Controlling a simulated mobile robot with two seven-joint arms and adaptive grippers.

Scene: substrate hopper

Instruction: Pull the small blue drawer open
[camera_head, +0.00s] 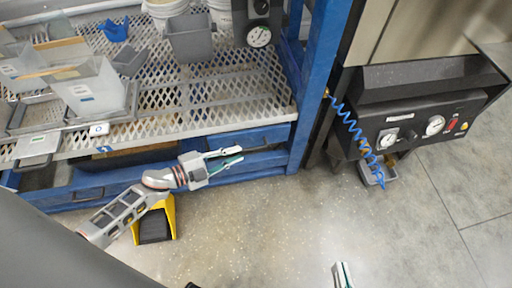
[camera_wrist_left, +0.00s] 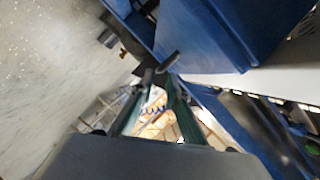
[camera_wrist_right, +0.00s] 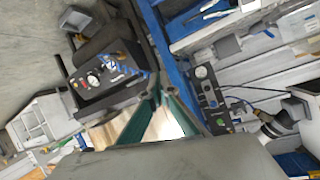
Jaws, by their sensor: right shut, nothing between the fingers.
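The blue drawer front (camera_head: 262,135) is under the right end of the mesh shelf, below the blue frame edge. It looks closed, set into the rack. My right gripper (camera_head: 343,270) is low in the head view, over the floor, far from the drawer. It is shut and empty.
A second blue drawer front with a dark handle (camera_head: 88,192) is at lower left. A black gauge panel (camera_head: 425,125) and blue coiled hose (camera_head: 362,140) are at right. Floor in the middle is clear.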

